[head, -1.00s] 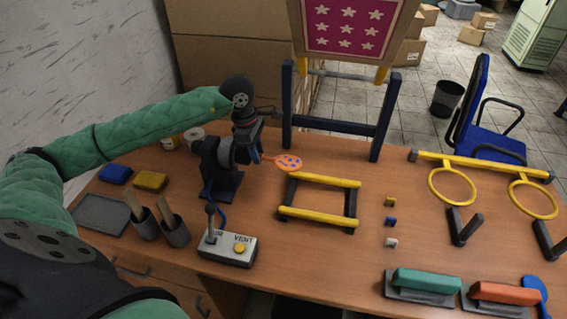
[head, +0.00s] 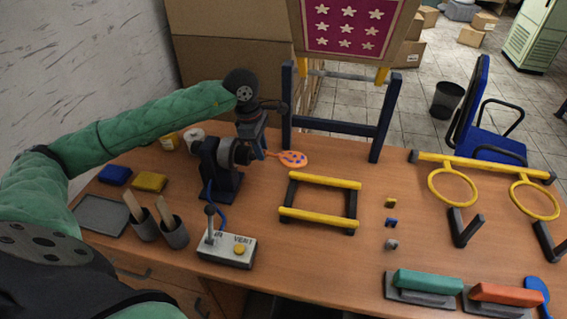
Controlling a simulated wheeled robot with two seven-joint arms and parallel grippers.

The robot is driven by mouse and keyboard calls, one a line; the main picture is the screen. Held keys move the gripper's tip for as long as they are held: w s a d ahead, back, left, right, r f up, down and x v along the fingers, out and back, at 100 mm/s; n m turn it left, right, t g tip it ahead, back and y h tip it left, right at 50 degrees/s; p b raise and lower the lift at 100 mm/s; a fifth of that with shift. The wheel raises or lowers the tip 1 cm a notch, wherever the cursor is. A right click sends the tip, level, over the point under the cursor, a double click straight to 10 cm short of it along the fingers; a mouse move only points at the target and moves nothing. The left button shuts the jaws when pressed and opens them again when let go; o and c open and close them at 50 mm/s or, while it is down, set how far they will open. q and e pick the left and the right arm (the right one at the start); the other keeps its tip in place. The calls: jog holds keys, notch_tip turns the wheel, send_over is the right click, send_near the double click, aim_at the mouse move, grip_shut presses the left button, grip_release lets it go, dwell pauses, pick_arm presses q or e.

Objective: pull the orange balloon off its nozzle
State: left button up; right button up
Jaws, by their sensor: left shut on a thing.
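The orange balloon (head: 293,158), flat with blue spots, sticks out to the right of the dark nozzle stand (head: 220,172) on the table. My left gripper (head: 262,150) reaches down from above beside the stand and is shut on the balloon at its neck end. The fingers hide the neck, so I cannot tell whether it still touches the nozzle. My right gripper is not in view.
A grey box with a lever and yellow button (head: 227,250) stands in front of the stand. A yellow-barred frame (head: 320,217) is close to the balloon's right. A tall dark blue frame (head: 335,125) rises behind. Two cups (head: 174,234) stand left.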

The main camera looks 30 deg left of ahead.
pick_arm(q)
notch_tip(320, 180, up, 15)
jog(key=p, duration=0.3)
dwell(1.1)
dwell(0.4)
